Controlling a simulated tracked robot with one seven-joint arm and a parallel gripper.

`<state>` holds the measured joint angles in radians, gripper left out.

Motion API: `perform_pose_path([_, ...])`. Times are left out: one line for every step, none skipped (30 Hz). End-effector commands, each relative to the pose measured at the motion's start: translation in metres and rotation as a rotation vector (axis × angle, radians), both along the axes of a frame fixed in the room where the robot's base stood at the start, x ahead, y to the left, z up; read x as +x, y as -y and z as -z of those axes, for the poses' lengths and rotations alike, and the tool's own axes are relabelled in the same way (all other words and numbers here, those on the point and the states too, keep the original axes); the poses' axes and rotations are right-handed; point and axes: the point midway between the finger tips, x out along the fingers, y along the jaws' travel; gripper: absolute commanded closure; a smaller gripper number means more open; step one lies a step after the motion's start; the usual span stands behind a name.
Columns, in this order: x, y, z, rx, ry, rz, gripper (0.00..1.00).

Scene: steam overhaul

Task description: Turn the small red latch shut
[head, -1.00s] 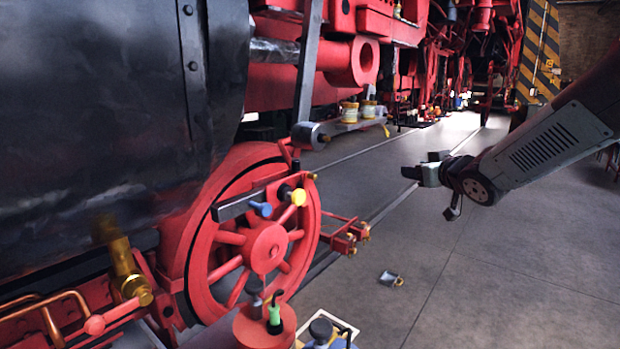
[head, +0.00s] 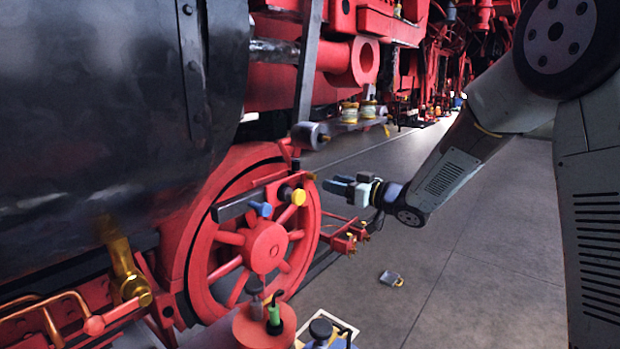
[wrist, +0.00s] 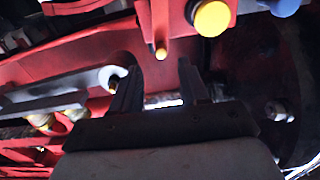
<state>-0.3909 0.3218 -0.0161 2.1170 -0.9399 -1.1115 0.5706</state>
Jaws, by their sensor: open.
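A small red lever with a yellow tip, which looks like the latch (wrist: 158,22), hangs down at the top middle of the wrist view, just beyond my fingers. In the head view a small red piece with a yellow end (head: 307,176) sits by the upper right rim of the red wheel (head: 265,245); I take it for the same latch. My gripper (head: 334,185) points left towards it, a short gap to its right. In the wrist view my gripper's two fingers (wrist: 158,82) stand apart with nothing held between them.
A yellow knob (head: 298,197) and a blue knob (head: 262,209) sit left of the latch; the yellow knob (wrist: 212,18) is close in the wrist view. A grey bar with oil cups (head: 349,112) is above my gripper. A red bracket (head: 345,240) is below.

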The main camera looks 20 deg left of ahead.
Motion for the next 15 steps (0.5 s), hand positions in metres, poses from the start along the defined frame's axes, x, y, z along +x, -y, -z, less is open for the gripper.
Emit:
perform_pose_path([0.003, -0.010, 0.000, 0.001, 0.000, -0.002, 0.56])
perform_pose_path([0.005, -0.014, 0.000, 0.001, 0.000, -0.001, 0.56])
perform_pose_path([0.008, -0.021, 0.000, 0.000, 0.000, -0.002, 0.56])
perform_pose_path([0.010, -0.026, 0.000, 0.000, 0.001, -0.002, 0.56])
perform_pose_path([0.012, -0.031, 0.000, 0.000, 0.000, -0.001, 0.56])
perform_pose_path([0.014, -0.037, 0.000, 0.001, 0.001, -0.002, 0.56])
perform_pose_path([0.017, -0.042, 0.000, 0.001, 0.001, -0.001, 0.56])
perform_pose_path([0.019, -0.046, 0.000, 0.000, 0.000, 0.000, 0.56])
perform_pose_path([0.021, -0.052, 0.000, 0.000, 0.001, 0.000, 0.56])
perform_pose_path([0.023, -0.057, 0.000, 0.000, 0.001, -0.001, 0.56])
perform_pose_path([0.024, -0.061, 0.000, 0.001, 0.001, -0.001, 0.56])
perform_pose_path([0.026, -0.065, 0.000, 0.001, 0.001, -0.001, 0.56])
perform_pose_path([0.028, -0.068, 0.000, 0.001, 0.001, 0.000, 0.56])
perform_pose_path([0.029, -0.071, 0.000, 0.000, 0.001, 0.001, 0.56])
perform_pose_path([0.031, -0.074, 0.000, 0.000, 0.000, 0.001, 0.56])
